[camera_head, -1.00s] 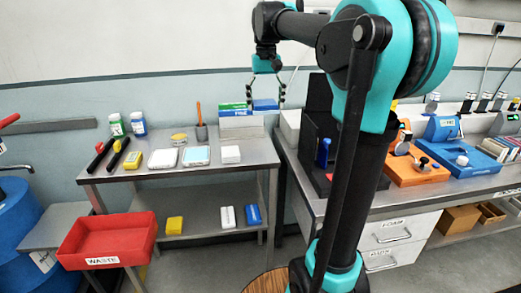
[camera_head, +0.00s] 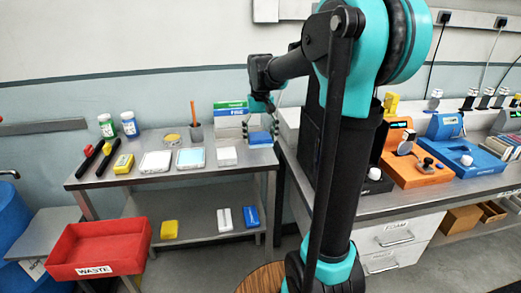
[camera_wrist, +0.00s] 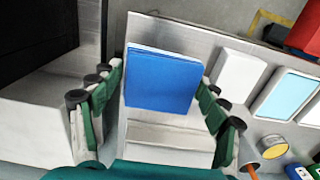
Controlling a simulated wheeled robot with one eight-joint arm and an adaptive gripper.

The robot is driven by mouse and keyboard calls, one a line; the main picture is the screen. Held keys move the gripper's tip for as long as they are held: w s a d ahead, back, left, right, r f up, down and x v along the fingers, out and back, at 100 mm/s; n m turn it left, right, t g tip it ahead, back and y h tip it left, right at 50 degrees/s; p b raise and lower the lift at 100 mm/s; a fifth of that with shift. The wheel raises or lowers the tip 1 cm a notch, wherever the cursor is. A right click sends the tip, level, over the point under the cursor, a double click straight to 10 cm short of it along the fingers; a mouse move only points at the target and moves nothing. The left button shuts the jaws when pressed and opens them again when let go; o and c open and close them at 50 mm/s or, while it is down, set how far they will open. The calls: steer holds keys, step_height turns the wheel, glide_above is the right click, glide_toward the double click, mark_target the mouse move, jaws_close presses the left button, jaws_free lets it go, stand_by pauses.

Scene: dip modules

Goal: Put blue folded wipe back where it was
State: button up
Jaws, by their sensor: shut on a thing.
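The blue folded wipe (camera_head: 261,138) is at the back right end of the steel side table (camera_head: 240,165), in front of the stacked boxes. My gripper (camera_head: 261,110) points down over it. In the wrist view the wipe (camera_wrist: 162,82) is a flat blue block with pale layered edges, between the green-padded fingers of my gripper (camera_wrist: 160,95). The fingers are shut on its two sides. It is low, at about table height; whether its underside touches the table I cannot tell.
A box with green and blue bands (camera_head: 230,110) stands behind. The workbench (camera_head: 400,210) adjoins on the right.

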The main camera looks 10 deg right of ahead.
mark_target(261, 157)
steer(key=shift+f, duration=2.65)
steer(key=o, duration=1.1)
steer(key=shift+f, duration=0.1)
step_height(261, 157, up, 12)
steer(key=shift+r, duration=0.15)
